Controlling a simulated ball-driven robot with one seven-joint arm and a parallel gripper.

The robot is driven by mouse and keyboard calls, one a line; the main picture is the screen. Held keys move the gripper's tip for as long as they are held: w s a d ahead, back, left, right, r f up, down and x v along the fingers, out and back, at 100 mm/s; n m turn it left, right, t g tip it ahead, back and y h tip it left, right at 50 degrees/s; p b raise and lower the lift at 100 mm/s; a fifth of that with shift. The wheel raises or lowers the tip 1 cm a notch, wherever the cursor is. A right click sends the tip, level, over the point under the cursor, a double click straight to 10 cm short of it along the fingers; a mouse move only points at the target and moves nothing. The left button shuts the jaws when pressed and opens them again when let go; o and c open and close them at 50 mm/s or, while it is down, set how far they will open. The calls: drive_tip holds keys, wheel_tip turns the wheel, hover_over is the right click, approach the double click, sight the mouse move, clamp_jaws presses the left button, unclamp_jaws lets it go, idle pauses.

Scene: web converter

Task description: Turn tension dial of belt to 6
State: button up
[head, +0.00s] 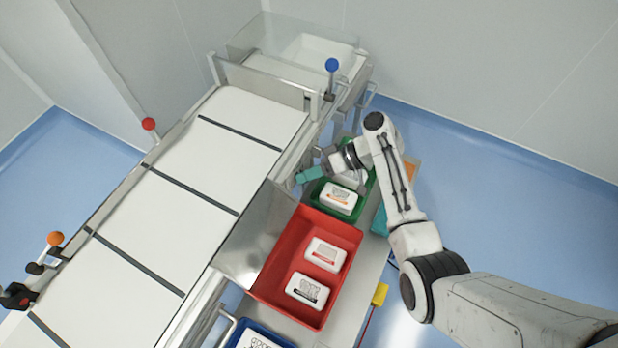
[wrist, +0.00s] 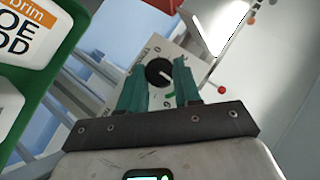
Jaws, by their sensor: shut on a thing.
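The tension dial (wrist: 155,74) is a round black knob with a white pointer mark on a pale panel (wrist: 135,85) in the wrist view. In the head view my gripper (head: 308,175) reaches the near side of the conveyor belt (head: 190,200), above the green bin's far left corner. The dial is hidden in the head view.
A green bin (head: 334,213) and a red bin (head: 273,292) with white packs stand under my arm. A metal chute (head: 250,240) slopes beside the belt. A lever with a blue ball (head: 332,65) rises near the belt's far end.

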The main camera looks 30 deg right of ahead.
drive_tip(key=shift+d+f+m+g+y+b, duration=0.1)
drive_tip(key=shift+f+m+g+y+b, duration=0.1)
drive_tip(key=shift+m+y+b, duration=0.7)
drive_tip(key=shift+a+f+m+g+y+b, duration=0.1)
drive_tip(key=shift+f+m+g+y+b, duration=0.1)
drive_tip(key=shift+m+y+b, duration=0.7)
drive_tip(key=shift+d+f+m+g+y+b, duration=0.15)
drive_tip(key=shift+m+y+b, duration=0.35)
drive_tip(key=shift+y+b, duration=0.75)
drive_tip(key=o, duration=0.8)
drive_tip(key=d+b, duration=0.1)
drive_tip(key=d, duration=0.2)
drive_tip(key=s+d+b, duration=0.1)
drive_tip(key=d, duration=0.3)
drive_tip(key=d+b, duration=0.1)
drive_tip(key=d, duration=0.2)
drive_tip(key=shift+s+d, duration=0.3)
